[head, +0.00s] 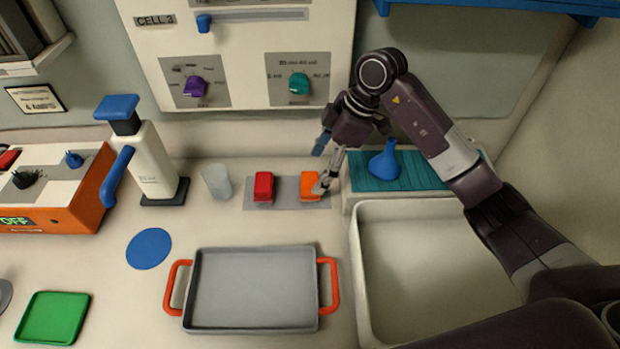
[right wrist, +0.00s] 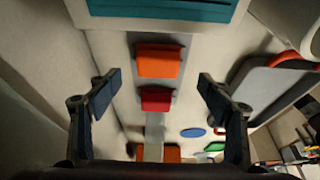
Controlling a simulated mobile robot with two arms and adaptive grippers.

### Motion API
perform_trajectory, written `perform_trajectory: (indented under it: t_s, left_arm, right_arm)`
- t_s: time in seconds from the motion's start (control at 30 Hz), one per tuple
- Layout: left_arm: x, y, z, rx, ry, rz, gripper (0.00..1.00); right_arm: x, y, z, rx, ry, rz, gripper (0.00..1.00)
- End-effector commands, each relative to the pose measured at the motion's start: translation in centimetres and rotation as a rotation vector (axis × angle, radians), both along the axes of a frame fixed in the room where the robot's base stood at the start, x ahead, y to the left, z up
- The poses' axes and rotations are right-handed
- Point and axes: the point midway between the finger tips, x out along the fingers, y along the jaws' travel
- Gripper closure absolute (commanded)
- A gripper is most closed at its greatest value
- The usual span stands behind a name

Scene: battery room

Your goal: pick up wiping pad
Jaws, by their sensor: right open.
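An orange pad-like block (head: 310,184) and a red one (head: 263,187) sit side by side on a grey strip (head: 287,195) at the back of the counter. I cannot tell from their looks which is the wiping pad. My right gripper (head: 321,168) is open, with its fingers just above and beside the orange block and partly in front of it. In the right wrist view the orange block (right wrist: 160,62) and the red block (right wrist: 155,100) lie between and beyond the open fingers (right wrist: 160,82), with nothing held. My left gripper is out of view.
A blue funnel-like flask (head: 385,162) stands on a teal ribbed mat (head: 415,172) right of the gripper. A sink basin (head: 430,265) lies in front. A clear cup (head: 217,181) and white dispenser (head: 152,165) stand left. A grey tray (head: 253,290) with red handles lies nearer.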

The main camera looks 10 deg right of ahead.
Motion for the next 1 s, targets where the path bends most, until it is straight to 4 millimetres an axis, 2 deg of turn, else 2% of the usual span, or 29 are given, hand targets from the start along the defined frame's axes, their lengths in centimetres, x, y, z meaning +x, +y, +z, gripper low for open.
perform_trajectory:
  t_s: [0.27, 0.4, 0.7, 1.0]
  left_arm:
    - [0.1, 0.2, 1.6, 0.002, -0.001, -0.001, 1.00]
    - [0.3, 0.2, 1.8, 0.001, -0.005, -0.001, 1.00]
    - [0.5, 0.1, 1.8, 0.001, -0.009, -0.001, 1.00]
    - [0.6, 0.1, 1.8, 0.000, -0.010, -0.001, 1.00]
  right_arm:
    - [0.5, 1.4, -3.4, 0.000, 0.004, 0.001, 0.28]
    - [0.7, 1.9, -5.0, 0.000, 0.001, 0.000, 0.28]
    - [0.8, 2.0, -5.4, 0.000, -0.001, 0.001, 0.29]
    - [0.8, 2.0, -5.4, 0.000, -0.001, 0.001, 0.62]
